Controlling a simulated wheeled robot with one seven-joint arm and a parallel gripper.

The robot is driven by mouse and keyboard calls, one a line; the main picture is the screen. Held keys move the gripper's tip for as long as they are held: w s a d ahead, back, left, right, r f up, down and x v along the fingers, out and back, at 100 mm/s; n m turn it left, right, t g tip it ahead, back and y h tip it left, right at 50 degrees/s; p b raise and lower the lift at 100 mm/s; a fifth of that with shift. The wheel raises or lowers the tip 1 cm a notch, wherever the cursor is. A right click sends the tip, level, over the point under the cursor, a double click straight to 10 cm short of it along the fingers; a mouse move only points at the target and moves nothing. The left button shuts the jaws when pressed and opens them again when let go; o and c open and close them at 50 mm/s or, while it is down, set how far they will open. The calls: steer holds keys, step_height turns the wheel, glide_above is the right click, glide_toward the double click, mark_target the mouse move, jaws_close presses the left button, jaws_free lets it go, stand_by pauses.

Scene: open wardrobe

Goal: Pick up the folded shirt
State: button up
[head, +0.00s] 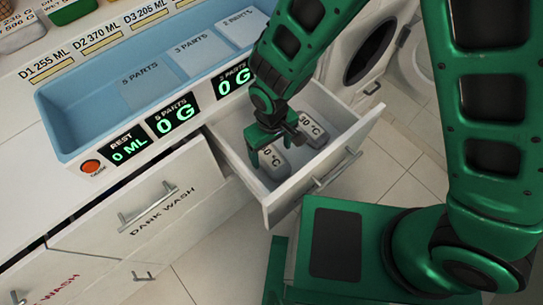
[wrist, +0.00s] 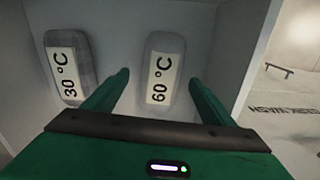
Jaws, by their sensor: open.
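I see no thing that I can recognise as a folded shirt. Two grey rounded items with white labels lie in an open white drawer (head: 345,150). The item marked 60 °C (wrist: 165,45) appears between my gripper's fingers in the wrist view; it seems to be the left item in the head view (head: 273,170), partly hidden. The item marked 30 °C (wrist: 70,45) lies to its left in the wrist view, and to the right in the head view (head: 310,130). My green gripper (head: 265,157) is open over the 60 °C item, its fingertips (wrist: 159,77) apart; contact cannot be told.
A blue tray (head: 60,125) with labelled sections and green readouts sits on the white counter above the drawer. A drawer marked dark wash (head: 150,205) stands to the left. Round-door machines (head: 370,50) stand behind. Tiled floor (head: 400,190) shows at right.

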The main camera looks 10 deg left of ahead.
mark_target(270, 156)
steer(key=shift+a+f, duration=0.2)
steer(key=shift+f, duration=1.8)
steer(key=c, duration=1.2)
steer(key=shift+o, duration=0.2)
steer(key=shift+r, duration=0.1)
step_height(270, 156, up, 10)
steer(key=shift+f, duration=0.2)
steer(key=shift+w+r, duration=0.15)
